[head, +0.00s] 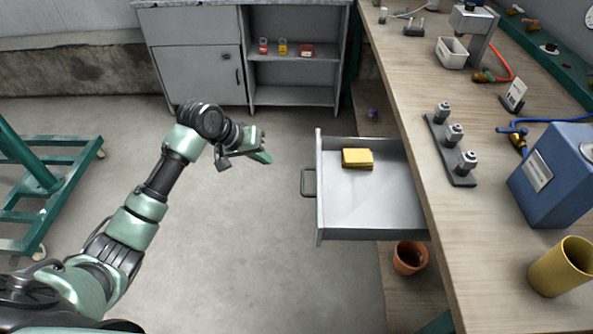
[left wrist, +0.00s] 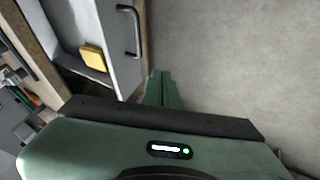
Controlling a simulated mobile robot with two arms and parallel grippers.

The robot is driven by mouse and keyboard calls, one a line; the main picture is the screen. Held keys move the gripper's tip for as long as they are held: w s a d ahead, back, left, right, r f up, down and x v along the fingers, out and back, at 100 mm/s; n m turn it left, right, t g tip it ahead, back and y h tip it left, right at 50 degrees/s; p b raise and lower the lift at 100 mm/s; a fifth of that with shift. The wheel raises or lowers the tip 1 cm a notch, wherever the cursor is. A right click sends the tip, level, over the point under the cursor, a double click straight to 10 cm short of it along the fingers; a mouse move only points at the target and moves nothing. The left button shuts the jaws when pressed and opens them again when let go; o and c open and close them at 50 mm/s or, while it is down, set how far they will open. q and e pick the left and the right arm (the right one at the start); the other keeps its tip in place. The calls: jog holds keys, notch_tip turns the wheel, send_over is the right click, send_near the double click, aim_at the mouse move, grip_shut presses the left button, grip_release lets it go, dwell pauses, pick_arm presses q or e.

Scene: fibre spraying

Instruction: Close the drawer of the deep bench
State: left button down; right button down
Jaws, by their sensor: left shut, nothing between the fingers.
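The drawer (head: 385,205) of the deep bench (head: 405,105) is pulled well out to the left, from under the wooden top. It holds a yellow block (head: 357,158) near its back side. A dark bar handle (head: 308,183) is on its left-facing front. My left gripper (head: 264,155) is shut and empty, to the left of the drawer and apart from it. The left wrist view shows the shut fingers (left wrist: 163,85), with the handle (left wrist: 128,30) and the yellow block (left wrist: 93,57) at upper left. My right gripper is in neither view.
A grey cabinet (head: 200,55) with open shelves stands at the back. A green frame (head: 45,180) is at the left. A terracotta pot (head: 409,257) sits below the drawer. The floor (head: 235,250) left of the drawer is clear.

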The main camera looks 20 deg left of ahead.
pick_arm(q)
jog(key=w+d+f, duration=0.5)
jog(key=d+f, duration=0.1)
jog(key=f, duration=0.2)
jog(key=shift+d+p, duration=0.2)
jog(key=shift+p, duration=0.25)
jog(key=shift+f, duration=0.15)
jog(key=shift+w, duration=0.1)
